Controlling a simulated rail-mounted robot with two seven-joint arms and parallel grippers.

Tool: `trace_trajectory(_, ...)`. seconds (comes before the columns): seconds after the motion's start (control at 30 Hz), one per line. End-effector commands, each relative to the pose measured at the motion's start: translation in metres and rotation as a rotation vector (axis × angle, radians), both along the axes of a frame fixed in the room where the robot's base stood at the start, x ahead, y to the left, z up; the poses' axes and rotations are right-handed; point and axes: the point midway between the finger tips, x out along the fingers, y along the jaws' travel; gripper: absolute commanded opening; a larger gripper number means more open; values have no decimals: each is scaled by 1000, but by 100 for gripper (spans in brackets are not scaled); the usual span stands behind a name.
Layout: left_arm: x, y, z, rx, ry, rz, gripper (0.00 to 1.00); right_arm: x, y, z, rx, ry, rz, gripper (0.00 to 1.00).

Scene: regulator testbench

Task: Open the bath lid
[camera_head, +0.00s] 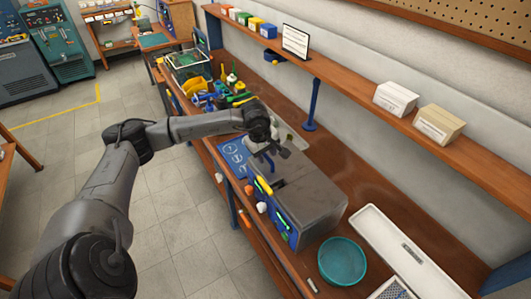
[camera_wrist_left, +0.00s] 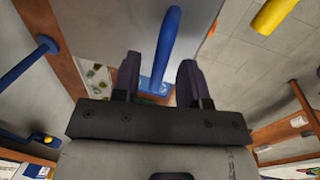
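A grey box-shaped unit (camera_head: 310,195) with a blue front panel stands on the bench; it looks like the bath, and its grey top looks closed. A small dark mark shows near the top's far left corner. My left gripper (camera_head: 268,156) is over the far end of this unit, pointing down; whether it touches is unclear. In the left wrist view the two dark fingers of my left gripper (camera_wrist_left: 159,82) are apart. A blue rod (camera_wrist_left: 168,45) shows between them; I cannot tell what it belongs to or how near it is. My right gripper is out of view.
A teal round dish (camera_head: 342,262) and a long white tray (camera_head: 410,250) lie at the near end of the bench. Colourful tools (camera_head: 215,95) crowd the far end. A wooden shelf (camera_head: 350,88) on blue posts runs above the back of the bench.

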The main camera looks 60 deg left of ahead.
Motion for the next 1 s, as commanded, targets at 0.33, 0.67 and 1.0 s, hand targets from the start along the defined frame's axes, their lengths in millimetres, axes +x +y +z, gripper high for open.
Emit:
trace_trajectory(0.33,0,0,0,0,0,0,17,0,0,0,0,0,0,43)
trace_trajectory(0.67,0,0,0,0,0,0,0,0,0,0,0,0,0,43)
trace_trajectory(1.0,-5,6,4,0,19,12,0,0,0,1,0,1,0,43)
